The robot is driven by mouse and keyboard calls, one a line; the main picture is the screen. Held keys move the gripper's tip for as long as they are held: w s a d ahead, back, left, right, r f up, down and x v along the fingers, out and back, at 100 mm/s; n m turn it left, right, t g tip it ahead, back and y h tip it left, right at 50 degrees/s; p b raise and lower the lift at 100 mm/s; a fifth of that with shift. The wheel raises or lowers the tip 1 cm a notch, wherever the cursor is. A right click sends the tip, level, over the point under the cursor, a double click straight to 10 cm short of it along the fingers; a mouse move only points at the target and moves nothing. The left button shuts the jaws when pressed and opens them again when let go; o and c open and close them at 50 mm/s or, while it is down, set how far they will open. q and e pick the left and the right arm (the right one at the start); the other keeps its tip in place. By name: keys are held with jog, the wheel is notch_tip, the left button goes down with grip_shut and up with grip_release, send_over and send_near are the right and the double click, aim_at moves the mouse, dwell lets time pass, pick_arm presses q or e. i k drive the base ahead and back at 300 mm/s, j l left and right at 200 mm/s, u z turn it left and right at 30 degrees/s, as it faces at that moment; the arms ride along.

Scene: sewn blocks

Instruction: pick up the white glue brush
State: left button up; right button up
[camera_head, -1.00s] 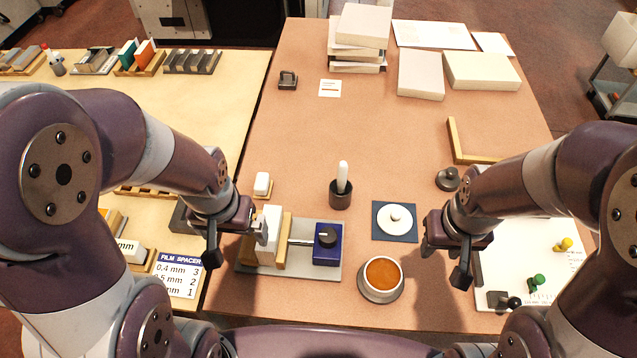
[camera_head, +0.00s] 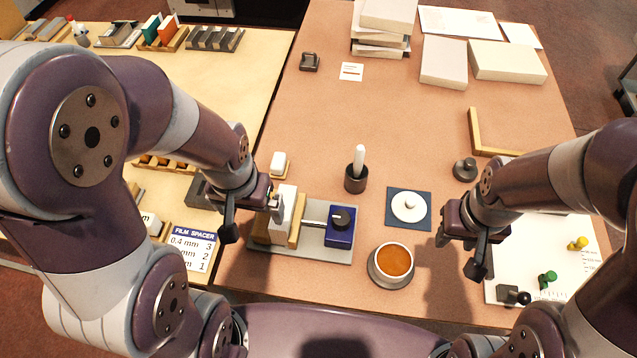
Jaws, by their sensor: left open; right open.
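The white glue brush (camera_head: 359,157) stands upright in a dark round holder (camera_head: 355,181) near the middle of the table, its white handle pointing up. My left gripper (camera_head: 272,207) is to the left of and nearer than the brush, beside the white block of the clamp fixture; it is open. Whether it touches that block I cannot tell. My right gripper (camera_head: 456,254) is open to the right of the bowl of amber glue (camera_head: 394,261), apart from the brush. The brush's lower end is hidden in the holder.
A clamp fixture with a blue block (camera_head: 341,228) stands in front of the holder. A white lidded disc on a blue mat (camera_head: 409,207) lies right of it. Book blocks (camera_head: 443,62) and paper lie at the back. The table behind the brush is clear.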

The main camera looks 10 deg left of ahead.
aim_at(360, 155)
jog(key=i+l, duration=0.15)
jog(key=l, duration=0.15)
jog(key=i+l, duration=0.15)
jog(key=l, duration=0.15)
jog(key=i+l+u, duration=0.1)
jog(key=l, duration=0.2)
jog(key=i+l, duration=0.2)
jog(key=l+u, duration=0.05)
jog(key=l, duration=0.05)
